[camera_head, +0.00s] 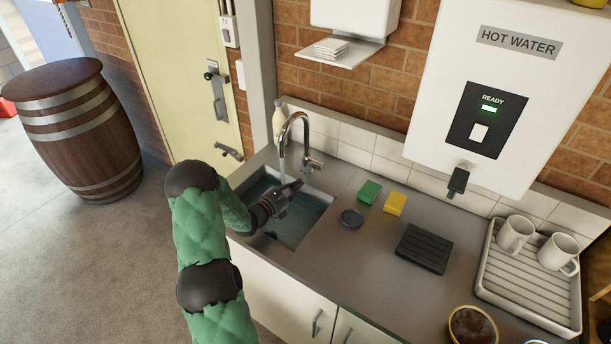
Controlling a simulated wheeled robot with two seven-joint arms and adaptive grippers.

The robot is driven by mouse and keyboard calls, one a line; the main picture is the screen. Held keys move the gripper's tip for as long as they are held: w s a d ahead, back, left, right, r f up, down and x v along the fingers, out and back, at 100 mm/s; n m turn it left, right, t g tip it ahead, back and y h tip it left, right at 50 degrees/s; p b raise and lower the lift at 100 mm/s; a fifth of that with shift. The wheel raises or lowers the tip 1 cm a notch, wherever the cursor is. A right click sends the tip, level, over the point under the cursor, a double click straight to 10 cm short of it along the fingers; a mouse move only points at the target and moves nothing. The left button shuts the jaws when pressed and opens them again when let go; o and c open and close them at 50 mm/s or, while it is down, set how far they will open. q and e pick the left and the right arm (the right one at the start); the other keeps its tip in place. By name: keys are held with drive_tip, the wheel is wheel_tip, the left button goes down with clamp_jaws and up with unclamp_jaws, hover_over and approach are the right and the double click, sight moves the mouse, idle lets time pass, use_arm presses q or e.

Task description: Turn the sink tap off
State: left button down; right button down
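The chrome sink tap (301,131) stands behind the sink, with its arched spout over the basin. Its short lever (313,163) is low on the right side of the tap body. A stream of water (282,171) runs from the spout. The sink (319,230) holds bluish water. My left gripper (299,184) is above the basin, in front of the tap and just right of the stream. Its fingers point toward the lever, with a visible gap. They look narrow from here, and I cannot tell whether they are open. My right gripper is out of view.
A hot water heater (450,80) hangs above the counter. A drainer (520,288) holds two mugs.

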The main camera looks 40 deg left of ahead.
sight(316, 166)
use_arm(q)
drive_tip(key=shift+w+d+r, duration=0.1)
drive_tip(key=shift+w+r, duration=0.35)
drive_tip(key=shift+w, duration=0.25)
drive_tip(key=shift+w+d+r, duration=0.1)
drive_tip(key=shift+w+r, duration=0.35)
drive_tip(key=shift+w, duration=0.3)
drive_tip(key=shift+w+d+r, duration=0.1)
drive_tip(key=shift+w+r, duration=0.35)
drive_tip(key=shift+w, duration=0.25)
drive_tip(key=shift+g, duration=0.8)
drive_tip(key=shift+w+a+r+p, duration=0.1)
drive_tip(key=shift+w+r+p, duration=0.6)
drive_tip(key=shift+r, duration=0.25)
drive_tip(key=shift+w+a+r+p, duration=0.1)
drive_tip(key=shift+w+r+p, duration=0.5)
drive_tip(key=shift+r, duration=0.35)
drive_tip(key=shift+f, duration=0.1)
